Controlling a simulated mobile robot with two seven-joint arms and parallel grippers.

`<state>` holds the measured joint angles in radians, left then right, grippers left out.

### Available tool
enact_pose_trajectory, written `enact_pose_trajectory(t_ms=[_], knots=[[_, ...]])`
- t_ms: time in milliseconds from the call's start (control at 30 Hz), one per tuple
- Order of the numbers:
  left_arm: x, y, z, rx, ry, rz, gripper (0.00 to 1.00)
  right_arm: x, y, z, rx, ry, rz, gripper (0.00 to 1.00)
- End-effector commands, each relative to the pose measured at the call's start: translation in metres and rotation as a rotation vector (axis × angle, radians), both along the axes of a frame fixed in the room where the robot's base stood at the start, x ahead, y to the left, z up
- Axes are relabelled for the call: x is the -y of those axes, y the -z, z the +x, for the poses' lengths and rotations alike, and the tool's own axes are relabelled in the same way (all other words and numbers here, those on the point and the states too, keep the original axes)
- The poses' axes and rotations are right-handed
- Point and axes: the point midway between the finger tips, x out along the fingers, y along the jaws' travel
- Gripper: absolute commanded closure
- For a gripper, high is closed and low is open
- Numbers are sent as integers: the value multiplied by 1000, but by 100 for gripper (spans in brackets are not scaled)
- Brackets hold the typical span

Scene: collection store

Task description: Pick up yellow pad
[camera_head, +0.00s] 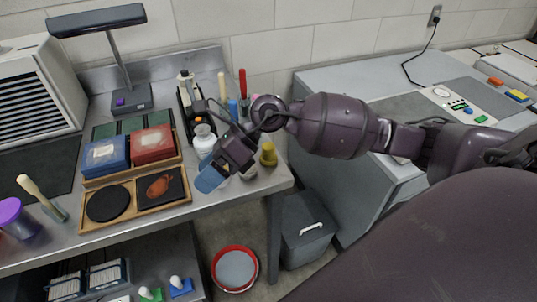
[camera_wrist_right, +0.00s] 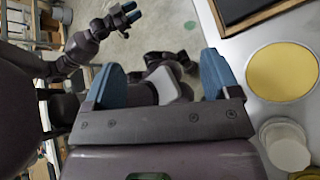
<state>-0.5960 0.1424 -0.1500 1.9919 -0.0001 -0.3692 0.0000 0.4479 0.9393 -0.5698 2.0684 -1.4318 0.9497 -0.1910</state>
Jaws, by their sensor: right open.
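A white round container (camera_wrist_right: 286,145) stands close to the pad. A white bottle (camera_head: 204,140) and upright tools stand behind my right gripper. A wooden tray (camera_head: 125,217) lies to the left. A red-rimmed bucket (camera_head: 235,268) and grey bin (camera_head: 307,228) are on the floor.

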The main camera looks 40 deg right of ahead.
Motion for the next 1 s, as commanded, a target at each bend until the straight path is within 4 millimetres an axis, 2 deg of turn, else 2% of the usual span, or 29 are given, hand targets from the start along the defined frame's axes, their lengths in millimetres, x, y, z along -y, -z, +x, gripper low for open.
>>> enact_pose_trajectory(t_ms=[100, 200, 400, 500, 600, 700, 1000], knots=[[0, 0, -1, -2, 0, 0, 57, 40, 12, 14, 52, -85, -281, 18], [0, 1, -2, -4, -1, 1, 57, 79, 15, 26, 71, -131, -507, 18], [-1, 3, -6, -12, -3, 1, 57, 148, 4, 44, 68, -166, -860, 18], [-1, 4, -6, -13, -3, 1, 57, 169, -3, 49, 57, -166, -962, 18], [-1, 4, -6, -13, -3, 1, 57, 180, -7, 51, 49, -165, -1013, 18], [-1, 4, -6, -12, -3, 1, 57, 182, -3, 51, 45, -166, -1026, 18], [-1, 4, -3, -9, -2, 1, 57, 181, 37, 51, 43, -167, -1021, 18]])
